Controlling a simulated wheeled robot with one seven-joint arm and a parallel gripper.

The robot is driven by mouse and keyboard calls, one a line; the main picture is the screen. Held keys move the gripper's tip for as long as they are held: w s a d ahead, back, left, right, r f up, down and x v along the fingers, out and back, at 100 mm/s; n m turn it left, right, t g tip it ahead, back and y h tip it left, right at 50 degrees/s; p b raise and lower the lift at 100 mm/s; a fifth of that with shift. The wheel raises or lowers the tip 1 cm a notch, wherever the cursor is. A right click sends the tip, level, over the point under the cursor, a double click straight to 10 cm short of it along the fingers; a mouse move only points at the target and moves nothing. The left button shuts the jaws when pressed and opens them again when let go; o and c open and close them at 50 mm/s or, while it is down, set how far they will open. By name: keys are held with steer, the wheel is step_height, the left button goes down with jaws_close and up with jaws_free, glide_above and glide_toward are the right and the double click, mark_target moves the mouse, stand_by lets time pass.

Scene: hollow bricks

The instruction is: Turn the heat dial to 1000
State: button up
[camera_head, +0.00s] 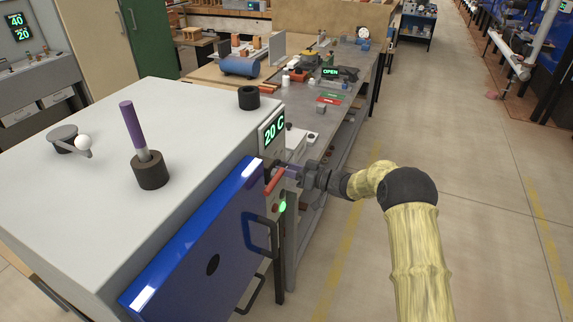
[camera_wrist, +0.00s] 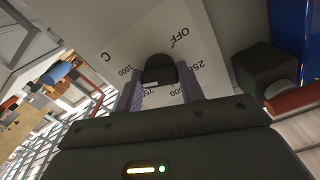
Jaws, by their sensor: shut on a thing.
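The heat dial (camera_wrist: 159,70) is a dark knob on a pale panel, seen in the wrist view. OFF, 250, 1000 and other partly hidden numbers are printed around it. My gripper (camera_wrist: 158,88) is shut on the dial, with one finger on each side of it. I cannot tell for certain which number the dial points to. In the head view my gripper (camera_head: 287,172) reaches the furnace's front panel from the right and hides the dial. The green display (camera_head: 274,130) above it reads 20 C.
The furnace (camera_head: 85,210) has a blue door (camera_head: 200,255) with a dark handle (camera_head: 262,235), close to my gripper. A green light (camera_head: 283,207) glows below my gripper. A grey workbench (camera_head: 345,115) with many objects stands behind. The floor at right is clear.

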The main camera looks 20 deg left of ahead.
steer(key=shift+f+m+p, duration=0.1)
steer(key=shift+m+p, duration=0.3)
steer(key=shift+m, duration=0.7)
steer(key=o, duration=1)
steer(key=s+d+b, duration=0.1)
steer(key=d+b, duration=0.3)
steer(key=d, duration=1.3)
steer(key=shift+s+d, duration=0.15)
steer(key=shift+s, duration=0.05)
